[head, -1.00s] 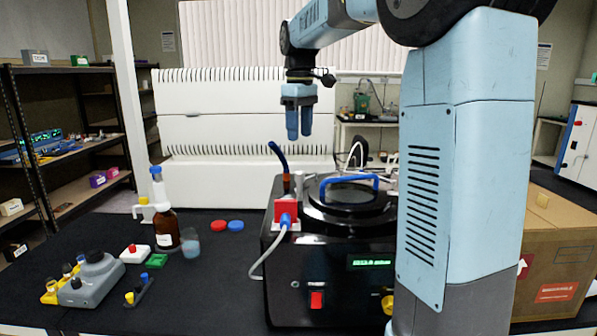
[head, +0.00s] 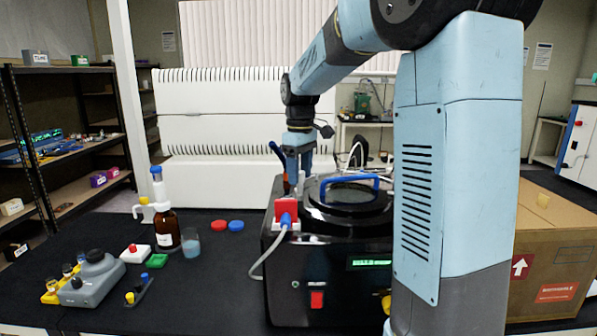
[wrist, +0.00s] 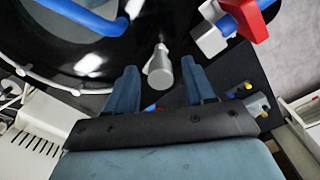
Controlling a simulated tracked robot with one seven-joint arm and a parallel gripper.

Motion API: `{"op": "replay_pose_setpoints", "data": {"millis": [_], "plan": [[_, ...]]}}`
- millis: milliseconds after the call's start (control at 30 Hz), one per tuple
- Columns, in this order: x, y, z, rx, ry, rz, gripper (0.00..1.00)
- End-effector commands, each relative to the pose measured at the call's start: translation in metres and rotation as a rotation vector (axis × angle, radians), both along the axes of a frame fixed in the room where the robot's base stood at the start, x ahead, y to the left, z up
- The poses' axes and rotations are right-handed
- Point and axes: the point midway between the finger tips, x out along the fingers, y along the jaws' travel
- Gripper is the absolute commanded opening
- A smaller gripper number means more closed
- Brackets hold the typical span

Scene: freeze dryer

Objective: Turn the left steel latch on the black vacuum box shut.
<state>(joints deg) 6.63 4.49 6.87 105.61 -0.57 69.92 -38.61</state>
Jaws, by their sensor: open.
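The black vacuum box (head: 330,285) stands on the table in front of me, with a round lid and a blue lid handle (head: 348,180). The left steel latch (wrist: 160,70) is a short silver cylinder on an arm beside the lid rim in the wrist view. My gripper (head: 299,172) is low over the box's left back part, pointing down. In the wrist view its open fingers (wrist: 158,82) lie on either side of the latch, with a visible gap on both sides. I cannot tell whether the fingertips reach down to its height. In the head view the latch is mostly hidden.
A red block with a blue fitting (head: 287,208) and a grey hose stand close to the gripper at the box's left edge. A brown bottle (head: 167,230), a beaker (head: 191,245) and small racks lie further left. A cardboard box (head: 560,250) is at the right.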

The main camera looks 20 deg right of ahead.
Motion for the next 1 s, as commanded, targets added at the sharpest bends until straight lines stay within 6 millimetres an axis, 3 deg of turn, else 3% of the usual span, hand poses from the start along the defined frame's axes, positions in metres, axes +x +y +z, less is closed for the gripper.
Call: {"op": "replay_pose_setpoints", "data": {"millis": [100, 667, 700, 1000], "plan": [[0.0, -0.0002, 0.0002, 0.0, 0.0, 0.0, 0.53], [0.0003, -0.001, 0.0005, -0.001, -0.001, -0.002, 0.0], [0.0003, 0.0063, 0.0005, -0.001, -0.001, 0.002, 0.0], [0.0006, 0.0014, 0.0008, 0.0, -0.001, -0.04, 0.0]]}}
